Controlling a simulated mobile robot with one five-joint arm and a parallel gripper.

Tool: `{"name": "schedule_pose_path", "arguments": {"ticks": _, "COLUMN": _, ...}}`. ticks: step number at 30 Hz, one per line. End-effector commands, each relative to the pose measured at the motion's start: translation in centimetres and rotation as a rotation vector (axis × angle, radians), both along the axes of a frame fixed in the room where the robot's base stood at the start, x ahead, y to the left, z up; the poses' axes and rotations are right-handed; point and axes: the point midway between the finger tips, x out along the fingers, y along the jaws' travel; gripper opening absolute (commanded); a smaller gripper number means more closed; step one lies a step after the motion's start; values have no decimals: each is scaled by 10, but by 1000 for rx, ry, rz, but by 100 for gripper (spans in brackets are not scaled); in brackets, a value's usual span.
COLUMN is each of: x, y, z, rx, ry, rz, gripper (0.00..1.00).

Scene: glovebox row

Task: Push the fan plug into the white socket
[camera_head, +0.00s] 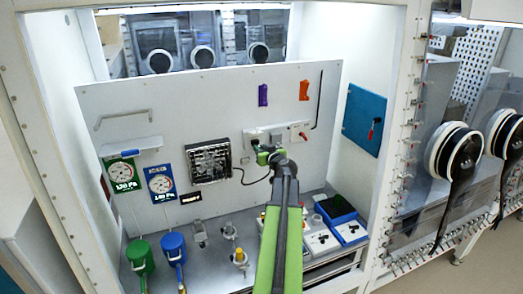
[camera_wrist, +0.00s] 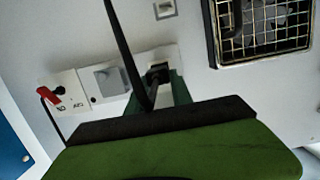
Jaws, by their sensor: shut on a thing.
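The fan (camera_head: 208,162) is a dark box with a wire grille on the upright panel, and it also shows at the upper right of the wrist view (camera_wrist: 265,25). Its black cable (camera_head: 240,176) runs to my green gripper (camera_head: 264,155). My gripper is shut on the black fan plug (camera_wrist: 158,74), in front of the white socket (camera_wrist: 172,55). The socket plate also shows above my gripper in the head view (camera_head: 254,135). The plug overlaps the socket face; I cannot tell whether its pins are inside. My gripper partly hides the plug.
Beside the socket are a grey switch box (camera_wrist: 105,79) and a white plate with a red lever (camera_wrist: 66,90). A blue panel (camera_head: 364,118) is on the right wall. Green (camera_head: 140,255) and blue (camera_head: 173,247) containers stand on the bench at left, a blue tray (camera_head: 335,209) at right.

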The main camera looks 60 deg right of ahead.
Motion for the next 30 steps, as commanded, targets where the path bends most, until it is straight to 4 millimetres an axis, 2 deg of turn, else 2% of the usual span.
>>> {"name": "schedule_pose_path", "arguments": {"ticks": 30, "x": 20, "y": -14, "z": 0, "rx": -1, "ry": 0, "rz": 1, "gripper": 0}}
